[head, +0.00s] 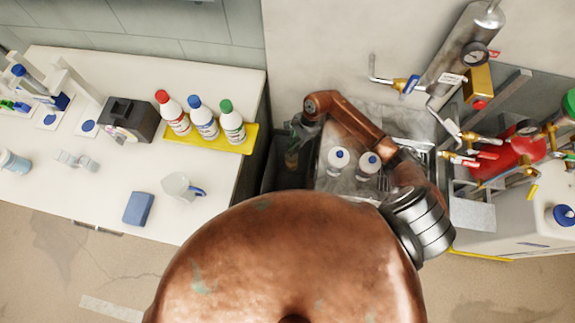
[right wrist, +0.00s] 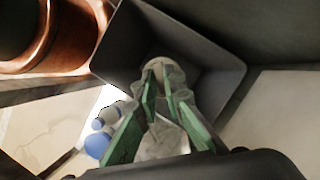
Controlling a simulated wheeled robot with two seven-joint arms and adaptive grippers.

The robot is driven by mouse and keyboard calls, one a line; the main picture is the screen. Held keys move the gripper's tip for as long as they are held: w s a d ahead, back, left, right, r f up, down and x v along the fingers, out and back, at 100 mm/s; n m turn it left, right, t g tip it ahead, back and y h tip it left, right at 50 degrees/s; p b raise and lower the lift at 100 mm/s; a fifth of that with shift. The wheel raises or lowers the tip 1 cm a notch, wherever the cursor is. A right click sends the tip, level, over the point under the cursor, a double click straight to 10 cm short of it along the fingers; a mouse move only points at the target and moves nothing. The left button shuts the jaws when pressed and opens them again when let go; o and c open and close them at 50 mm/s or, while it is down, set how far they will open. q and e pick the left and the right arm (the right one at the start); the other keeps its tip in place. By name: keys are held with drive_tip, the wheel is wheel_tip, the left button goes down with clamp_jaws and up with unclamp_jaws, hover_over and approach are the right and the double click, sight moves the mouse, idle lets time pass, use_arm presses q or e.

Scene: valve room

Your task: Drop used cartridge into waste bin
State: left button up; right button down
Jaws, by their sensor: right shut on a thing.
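The used cartridge (right wrist: 165,138) is a greyish, partly see-through piece between the green fingers of my right gripper (right wrist: 158,72) in the right wrist view. The gripper is shut on it, and the fingers hide part of it. The waste bin (right wrist: 205,45) is a dark open box; the fingertips point into its opening. In the head view my right gripper (head: 292,138) is over the dark bin (head: 269,176), which stands between the white bench and the metal sink unit. The cartridge is hard to make out there. My left gripper is not in view.
Two white cylinders with blue centres (head: 340,159) stand on the metal surface right of the bin. The white bench (head: 90,190) holds a yellow tray (head: 190,141) with three bottles, a black device (head: 129,119) and a blue block (head: 138,208). Pipes and valves (head: 470,140) crowd the right.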

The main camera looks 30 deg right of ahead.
drive_tip(key=c, duration=2)
unclamp_jaws()
drive_tip(key=shift+o, duration=0.2)
drive_tip(key=v, duration=0.7)
drive_tip(key=shift+r, duration=0.25)
